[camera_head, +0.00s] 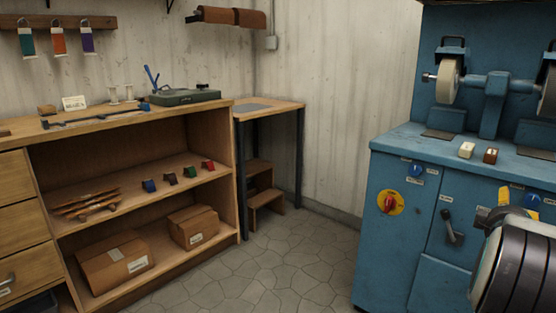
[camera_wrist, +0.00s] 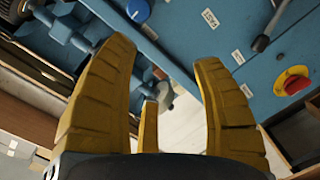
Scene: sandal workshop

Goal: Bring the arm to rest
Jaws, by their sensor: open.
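My gripper (camera_wrist: 168,75) shows in the wrist view as two yellow ridged fingers, spread apart with nothing between them. A shorter yellow part stands between them lower down. Behind the fingers is the front of the blue grinding machine, seen tilted. In the head view my dark, banded arm is at the lower right, in front of the blue machine (camera_head: 400,245). A small yellow piece of my gripper shows just above it. The rest of my gripper is hidden there.
The machine carries grinding wheels (camera_head: 449,78), a red knob on a yellow plate (camera_head: 390,203) and a lever (camera_head: 452,228). A wooden bench (camera_head: 130,120) with shelves and boxes (camera_head: 115,262) stands left. A small side table (camera_head: 270,106) is in the corner. The tiled floor between is clear.

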